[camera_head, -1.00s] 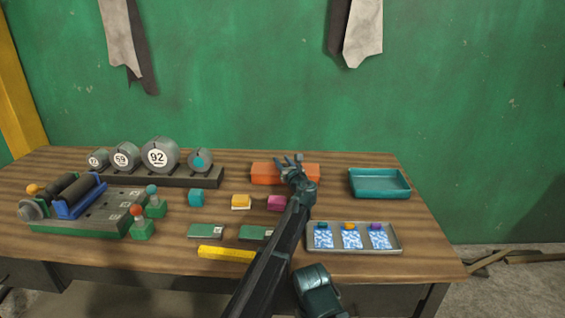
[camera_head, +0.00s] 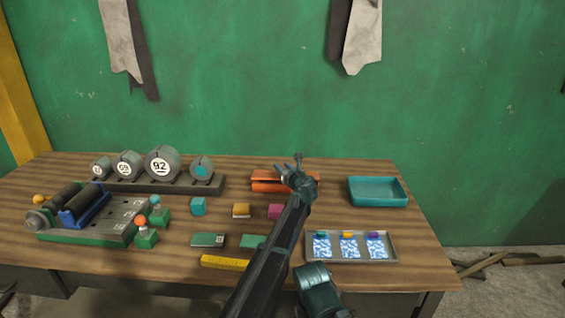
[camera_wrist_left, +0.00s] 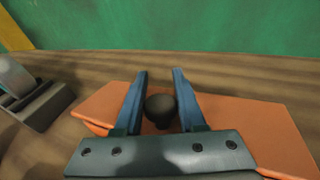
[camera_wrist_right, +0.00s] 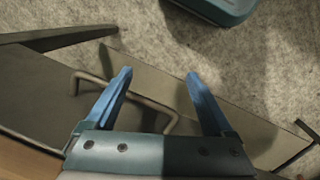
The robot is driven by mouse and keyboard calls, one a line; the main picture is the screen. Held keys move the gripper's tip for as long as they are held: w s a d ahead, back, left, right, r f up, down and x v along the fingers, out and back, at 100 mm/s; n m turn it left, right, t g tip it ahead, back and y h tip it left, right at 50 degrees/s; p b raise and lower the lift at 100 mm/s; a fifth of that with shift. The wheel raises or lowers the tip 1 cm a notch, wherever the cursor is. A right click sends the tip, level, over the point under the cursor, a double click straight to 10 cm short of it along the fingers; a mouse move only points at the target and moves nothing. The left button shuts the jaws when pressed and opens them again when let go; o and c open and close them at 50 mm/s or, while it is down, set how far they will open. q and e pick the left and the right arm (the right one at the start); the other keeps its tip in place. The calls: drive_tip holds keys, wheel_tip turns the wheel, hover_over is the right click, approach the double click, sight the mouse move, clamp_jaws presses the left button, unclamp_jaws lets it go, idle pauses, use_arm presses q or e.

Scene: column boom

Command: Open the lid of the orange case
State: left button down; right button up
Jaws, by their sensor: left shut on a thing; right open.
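The orange case (camera_head: 268,183) sits at the back of the table, right of centre, in the head view. A dark gap runs along its front below the lid, so the lid looks slightly raised. My left gripper (camera_head: 298,167) is over the case and hides its middle. In the left wrist view, the fingers (camera_wrist_left: 160,88) are shut on a dark round knob (camera_wrist_left: 160,109) on the orange lid (camera_wrist_left: 235,115). My right gripper (camera_wrist_right: 158,85) is open and empty in its wrist view, away from the case.
A teal tray (camera_head: 378,204) stands right of the case, and a metal tray (camera_head: 351,259) is in front. A rack of grey cylinders (camera_head: 150,184) is to the left. Small blocks lie in front of the case. The right wrist view shows a bent handle (camera_wrist_right: 150,103) and grey floor.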

use_arm(q)
drive_tip(key=g+p, duration=0.1)
drive_tip(key=p, duration=0.1)
drive_tip(key=w+r+g+p, duration=0.1)
drive_tip(key=m+g+p, duration=0.1)
drive_tip(key=p, duration=0.1)
drive_tip(key=shift+w+r+h+p, duration=0.25)
drive_tip(key=shift+w+h+p, duration=0.05)
drive_tip(key=shift+h+p, duration=0.1)
drive_tip(key=shift+w+f+g+p, duration=0.15)
drive_tip(key=shift+w+g+p, duration=0.1)
drive_tip(key=shift+g+p, duration=0.55)
drive_tip(key=c, duration=0.5)
unclamp_jaws()
